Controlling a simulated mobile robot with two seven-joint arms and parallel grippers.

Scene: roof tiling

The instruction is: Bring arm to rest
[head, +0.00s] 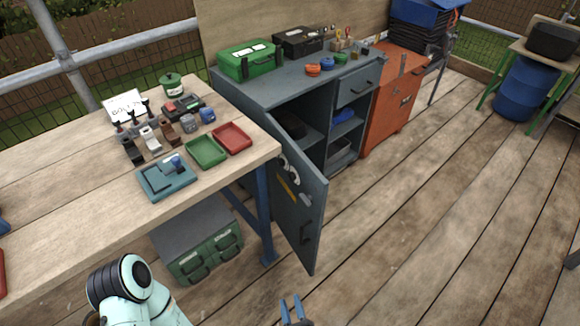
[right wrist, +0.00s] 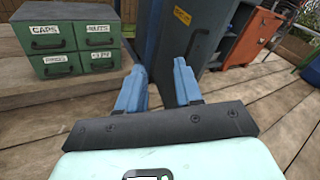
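My right gripper (head: 292,308) shows at the bottom edge of the head view, low over the wooden deck. Its two blue fingers stand apart. A mint and black arm link of mine (head: 130,285) shows at the lower left of the head view. My left gripper is not in view.
The grey cabinet's door (head: 300,205) hangs open beside the wooden workbench (head: 70,190). A green drawer box (head: 205,250) stands under the bench; it also shows in the right wrist view (right wrist: 70,40). An orange cabinet (head: 393,105) stands behind. The deck (head: 440,220) at right is clear.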

